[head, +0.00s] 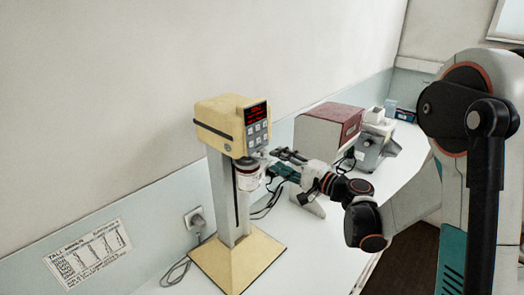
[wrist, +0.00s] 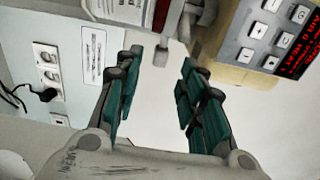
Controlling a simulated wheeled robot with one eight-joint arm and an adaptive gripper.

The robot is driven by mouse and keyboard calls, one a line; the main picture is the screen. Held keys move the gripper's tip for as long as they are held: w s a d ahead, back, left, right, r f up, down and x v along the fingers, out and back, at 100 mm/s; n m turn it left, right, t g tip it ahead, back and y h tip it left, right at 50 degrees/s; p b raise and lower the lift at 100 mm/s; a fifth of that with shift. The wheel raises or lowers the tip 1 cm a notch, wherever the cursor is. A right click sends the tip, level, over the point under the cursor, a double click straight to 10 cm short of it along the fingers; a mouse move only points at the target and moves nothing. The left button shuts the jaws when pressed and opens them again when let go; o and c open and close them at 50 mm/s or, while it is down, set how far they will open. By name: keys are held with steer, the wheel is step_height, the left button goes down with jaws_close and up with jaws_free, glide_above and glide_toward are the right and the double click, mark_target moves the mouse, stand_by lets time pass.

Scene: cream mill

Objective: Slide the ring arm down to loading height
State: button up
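The cream mill (head: 222,115) stands on a flat base (head: 238,262), with a grey slotted column (head: 222,190) under its head. A pale jar (head: 248,178) with a reddish band sits right under the head, beside the column. The ring arm is too small to make out clearly around the jar. My gripper (head: 271,163) is just right of the jar. In the wrist view my gripper (wrist: 160,60) has its teal fingers apart with nothing between them. Grey and pale mill parts (wrist: 200,12) lie beyond the fingertips. The keypad (wrist: 262,32) with red display is at upper right.
A red and white box-shaped machine (head: 328,130) and a grey device (head: 376,140) stand behind my gripper on the bench. A wall socket (head: 195,218) with a plug and cable is left of the column. Cables (head: 268,205) lie right of it.

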mark_target(266, 154)
steer(key=p+x, duration=0.1)
steer(key=x, duration=0.6)
steer(key=shift+w+a, duration=0.3)
jaws_close()
